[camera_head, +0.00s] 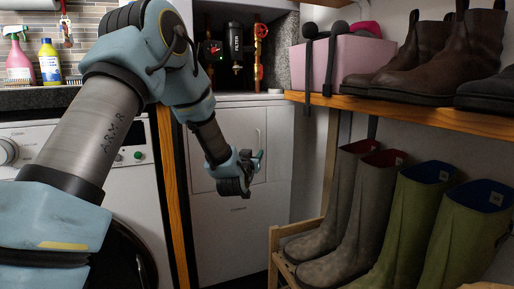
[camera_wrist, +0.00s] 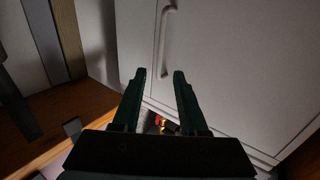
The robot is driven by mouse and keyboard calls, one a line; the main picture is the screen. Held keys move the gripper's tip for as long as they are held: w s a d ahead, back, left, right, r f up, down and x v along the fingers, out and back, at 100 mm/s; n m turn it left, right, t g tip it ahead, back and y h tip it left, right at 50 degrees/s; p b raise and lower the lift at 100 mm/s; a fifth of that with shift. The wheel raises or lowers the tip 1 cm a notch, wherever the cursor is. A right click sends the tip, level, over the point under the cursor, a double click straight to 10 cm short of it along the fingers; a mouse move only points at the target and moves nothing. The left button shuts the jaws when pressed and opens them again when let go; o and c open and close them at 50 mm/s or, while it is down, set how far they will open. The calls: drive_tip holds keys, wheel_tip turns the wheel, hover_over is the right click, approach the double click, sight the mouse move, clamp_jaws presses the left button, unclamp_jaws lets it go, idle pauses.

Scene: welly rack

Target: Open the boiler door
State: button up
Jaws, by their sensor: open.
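My gripper (camera_head: 257,160) is in front of the door, near the lower part of the handle. In the wrist view, the door (camera_wrist: 235,60) fills the upper right, and the pale handle (camera_wrist: 164,42) lies beyond my open fingers (camera_wrist: 160,75). The fingers are empty, and the handle is not between them. In the head view, my arm hides the door's left part.
A wooden shelf (camera_head: 430,113) with brown boots and a pink box (camera_head: 345,62) juts out at the right. Tall wellies (camera_head: 410,225) stand on a lower rack beside the boiler. A wooden post (camera_head: 172,200) and a washing machine (camera_head: 140,185) are at the left.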

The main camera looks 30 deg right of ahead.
sight(260, 146)
drive_tip(key=b+x, duration=0.1)
drive_tip(key=x, duration=0.8)
drive_tip(key=shift+w+d, duration=0.15)
drive_tip(key=shift+w, duration=0.15)
clamp_jaws()
idle(1.0)
